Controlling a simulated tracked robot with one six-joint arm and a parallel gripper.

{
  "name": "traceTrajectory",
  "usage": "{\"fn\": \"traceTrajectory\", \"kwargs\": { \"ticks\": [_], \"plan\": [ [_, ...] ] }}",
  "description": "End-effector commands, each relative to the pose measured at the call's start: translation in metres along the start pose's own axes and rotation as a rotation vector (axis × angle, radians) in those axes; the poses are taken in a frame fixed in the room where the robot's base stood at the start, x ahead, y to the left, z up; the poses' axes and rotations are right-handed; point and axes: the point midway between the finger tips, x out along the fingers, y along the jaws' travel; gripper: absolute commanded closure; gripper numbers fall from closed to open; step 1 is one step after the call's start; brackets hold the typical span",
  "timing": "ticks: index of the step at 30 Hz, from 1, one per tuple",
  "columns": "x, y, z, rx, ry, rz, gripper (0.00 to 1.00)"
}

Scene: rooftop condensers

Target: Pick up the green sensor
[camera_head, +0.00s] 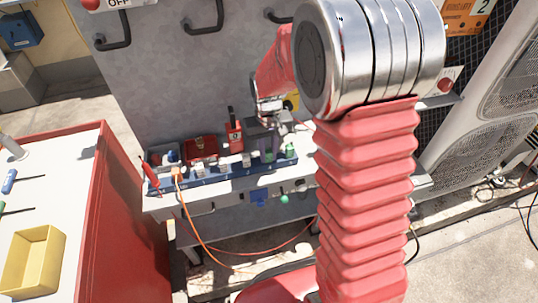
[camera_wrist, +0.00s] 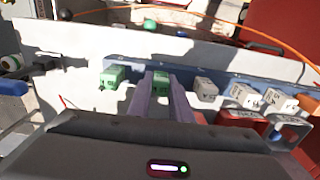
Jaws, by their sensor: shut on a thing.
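A green sensor (camera_wrist: 160,80) sits between the two purplish-grey fingers of my gripper (camera_wrist: 159,98), at the blue rail (camera_wrist: 205,72) in the wrist view. The gripper is shut on it. The fingers hide part of its body. Another green sensor (camera_wrist: 112,77) stands just left of the fingers, apart from them. Several white sensors (camera_wrist: 206,90) sit to the right. In the head view my gripper (camera_head: 266,142) reaches down over the shelf, and the other green sensor (camera_head: 291,150) shows at its right.
On the shelf are a red handheld device (camera_head: 234,134), a red box (camera_head: 201,149) and a red-handled tool (camera_head: 149,173). An orange cable (camera_head: 186,213) hangs down in front. A red cabinet (camera_head: 120,215) with a yellow tray (camera_head: 33,258) stands left. Condensers (camera_head: 460,130) stand right.

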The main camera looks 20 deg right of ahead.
Motion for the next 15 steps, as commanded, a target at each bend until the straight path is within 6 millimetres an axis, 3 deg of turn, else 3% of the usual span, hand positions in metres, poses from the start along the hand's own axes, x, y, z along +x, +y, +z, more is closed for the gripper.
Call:
{"fn": "traceTrajectory", "kwargs": {
  "ticks": [8,15],
  "plan": [
    [-0.009,0.000,-0.001,0.000,0.001,0.000,1.00],
    [-0.044,0.000,-0.001,0.000,0.005,0.000,1.00]
  ]
}}
